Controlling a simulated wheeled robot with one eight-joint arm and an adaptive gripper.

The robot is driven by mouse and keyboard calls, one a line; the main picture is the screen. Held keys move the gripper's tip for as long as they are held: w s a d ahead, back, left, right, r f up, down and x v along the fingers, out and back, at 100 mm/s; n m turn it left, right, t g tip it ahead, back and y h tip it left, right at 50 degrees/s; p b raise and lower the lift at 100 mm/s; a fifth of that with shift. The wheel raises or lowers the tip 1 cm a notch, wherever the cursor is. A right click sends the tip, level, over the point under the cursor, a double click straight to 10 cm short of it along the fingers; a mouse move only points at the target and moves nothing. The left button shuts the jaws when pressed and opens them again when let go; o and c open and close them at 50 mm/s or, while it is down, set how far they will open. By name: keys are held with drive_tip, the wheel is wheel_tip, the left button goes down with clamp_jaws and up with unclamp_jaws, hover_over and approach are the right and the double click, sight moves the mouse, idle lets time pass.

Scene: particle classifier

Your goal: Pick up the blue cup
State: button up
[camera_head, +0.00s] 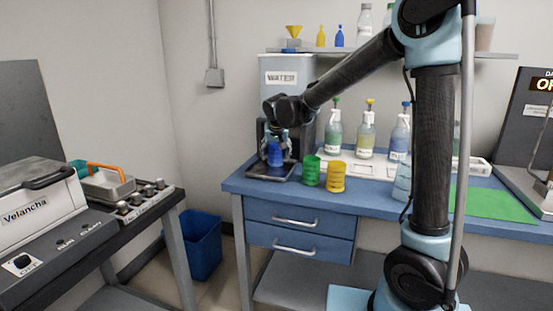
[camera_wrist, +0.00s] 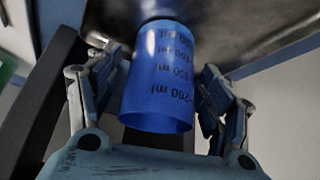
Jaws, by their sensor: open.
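The blue cup (camera_head: 275,155) stands at the water dispenser (camera_head: 287,68), on the dispenser's dark base at the left end of the blue bench. In the wrist view the blue cup (camera_wrist: 158,80) carries dark volume marks and sits between the two fingers of my gripper (camera_wrist: 158,100). The fingers are open, with one on each side of the cup. A gap shows beside the lower part of the cup; contact higher up cannot be told. In the head view my gripper (camera_head: 272,138) reaches down around the cup and partly hides it.
A green cup (camera_head: 312,171) and a yellow cup (camera_head: 335,177) stand close to the right of the dispenser. Several bottles (camera_head: 366,135) stand in a white rack behind them. A green mat (camera_head: 495,204) lies at the right. A blue bin (camera_head: 202,246) stands on the floor.

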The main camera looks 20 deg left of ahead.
drive_tip(key=c, duration=1.4)
drive_tip(key=shift+s+r, duration=0.1)
